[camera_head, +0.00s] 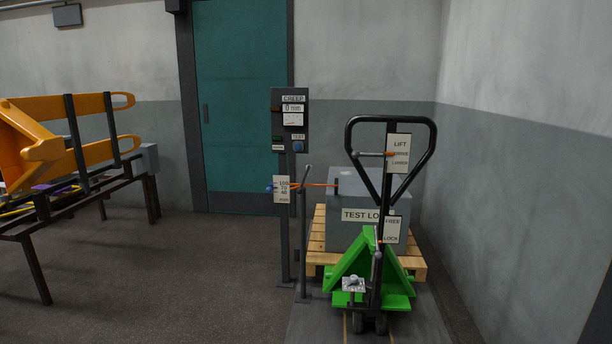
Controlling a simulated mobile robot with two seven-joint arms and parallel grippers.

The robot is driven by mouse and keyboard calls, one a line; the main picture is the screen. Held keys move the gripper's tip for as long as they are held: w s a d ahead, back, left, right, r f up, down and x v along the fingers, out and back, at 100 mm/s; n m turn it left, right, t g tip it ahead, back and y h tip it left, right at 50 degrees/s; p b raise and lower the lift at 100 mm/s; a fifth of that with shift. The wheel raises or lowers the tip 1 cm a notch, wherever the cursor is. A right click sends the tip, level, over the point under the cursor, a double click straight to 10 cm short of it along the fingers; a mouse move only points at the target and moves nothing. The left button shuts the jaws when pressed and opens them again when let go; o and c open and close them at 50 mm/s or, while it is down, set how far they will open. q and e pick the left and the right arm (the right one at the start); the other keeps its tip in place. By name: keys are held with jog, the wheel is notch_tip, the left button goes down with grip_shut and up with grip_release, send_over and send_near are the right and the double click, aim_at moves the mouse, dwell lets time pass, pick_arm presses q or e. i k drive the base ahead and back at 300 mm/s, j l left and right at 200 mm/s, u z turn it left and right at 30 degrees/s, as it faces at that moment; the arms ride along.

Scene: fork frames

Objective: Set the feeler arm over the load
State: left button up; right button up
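The feeler arm (318,185) is a thin orange rod. A blue knob (269,189) is at the arm's left end, beside a scale plate (283,189) in mm. The load stands on a wooden pallet (318,240), partly hidden by the green pallet truck (352,262). Neither of my grippers is in view.
The truck's black handle (350,140) stands upright with LIFT/LOWER and FREE/LOCK plates. The CREEP panel (291,120) on the post reads 0 mm. Orange forks (70,149) lie on a dark rack (38,265) at left. The floor (190,270) between rack and post is clear.

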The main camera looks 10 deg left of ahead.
aim_at(309, 167)
jog(key=i+j+z, duration=0.1)
jog(key=i, duration=0.35)
jog(key=i+j+z, duration=0.1)
jog(key=i+j, duration=0.15)
jog(key=i, duration=0.2)
